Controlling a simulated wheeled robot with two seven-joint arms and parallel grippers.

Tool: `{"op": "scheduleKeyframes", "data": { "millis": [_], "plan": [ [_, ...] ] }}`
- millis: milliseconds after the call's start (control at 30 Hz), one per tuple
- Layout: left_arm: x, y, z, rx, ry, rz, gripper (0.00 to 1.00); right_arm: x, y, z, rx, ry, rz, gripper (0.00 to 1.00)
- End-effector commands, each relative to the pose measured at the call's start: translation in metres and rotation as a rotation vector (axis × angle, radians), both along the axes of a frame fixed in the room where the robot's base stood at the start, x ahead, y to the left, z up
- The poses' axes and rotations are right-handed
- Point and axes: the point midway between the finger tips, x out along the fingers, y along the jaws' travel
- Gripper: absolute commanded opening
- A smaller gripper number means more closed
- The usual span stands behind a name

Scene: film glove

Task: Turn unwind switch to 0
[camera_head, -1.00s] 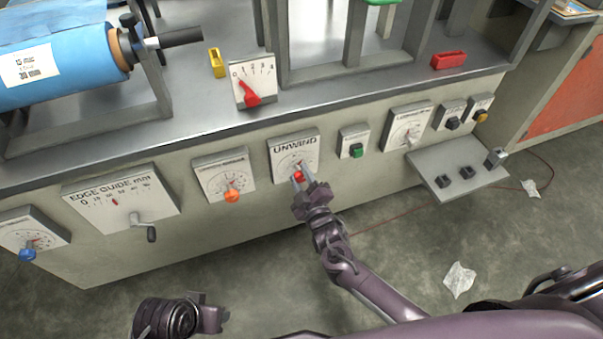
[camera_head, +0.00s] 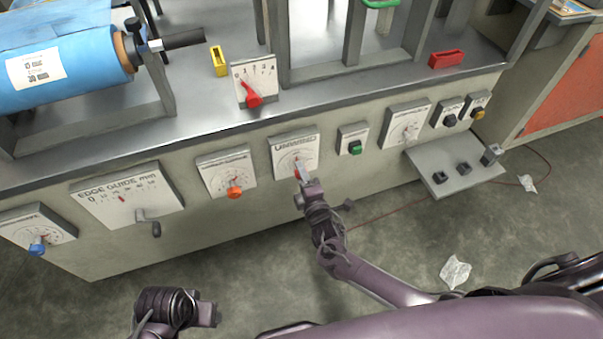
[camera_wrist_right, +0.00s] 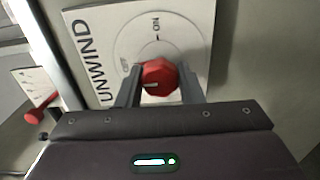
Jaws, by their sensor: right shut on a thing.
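The UNWIND panel (camera_head: 284,141) is a white plate on the front of the grey machine. In the right wrist view, the panel (camera_wrist_right: 100,30) has a round dial marked ON and OFF, with a red faceted knob (camera_wrist_right: 160,77) at its middle. My right gripper (camera_head: 301,172) is at this panel, its two fingers (camera_wrist_right: 160,88) on either side of the knob and shut on it. In the head view the fingers mostly hide the knob, and I cannot read its setting. My left gripper (camera_head: 207,313) is low in the head view, away from the panels; its fingers are unclear.
A dial with an orange knob (camera_head: 235,192) is left of UNWIND; a green button (camera_head: 355,147) is right. A red lever (camera_head: 252,97) sits above on the machine top. A grey shelf (camera_head: 440,188) juts out at right. The floor in front is mostly clear.

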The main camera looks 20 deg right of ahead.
Motion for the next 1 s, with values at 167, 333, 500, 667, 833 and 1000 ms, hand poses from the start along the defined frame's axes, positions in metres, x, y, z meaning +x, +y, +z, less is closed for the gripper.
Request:
{"op": "scheduleKeyframes", "data": {
  "millis": [167, 333, 500, 667, 833, 1000],
  "plan": [
    [0.0017, 0.0000, -0.0030, 0.000, -0.002, 0.001, 0.56, -0.0003, 0.0000, -0.0007, -0.018, 0.000, 0.000, 0.11],
    [0.0047, 0.0000, -0.0016, -0.001, -0.009, 0.001, 0.56, -0.0004, 0.0000, -0.0008, -0.019, 0.000, 0.000, 0.11],
    [0.0063, -0.0001, -0.0009, -0.001, -0.012, 0.001, 0.56, -0.0004, 0.0001, -0.0009, -0.019, 0.001, 0.000, 0.11],
    [0.0063, -0.0001, -0.0005, -0.001, -0.012, 0.001, 0.56, -0.0004, 0.0001, -0.0007, -0.018, 0.000, 0.000, 0.55],
    [0.0062, -0.0002, -0.0002, -0.001, -0.013, 0.002, 0.56, -0.0002, 0.0001, -0.0004, -0.017, 0.000, 0.000, 0.55],
    [0.0047, -0.0004, 0.0005, -0.002, -0.011, 0.001, 0.56, -0.0040, -0.0002, -0.0002, -0.016, 0.000, 0.000, 0.55]
  ]
}}
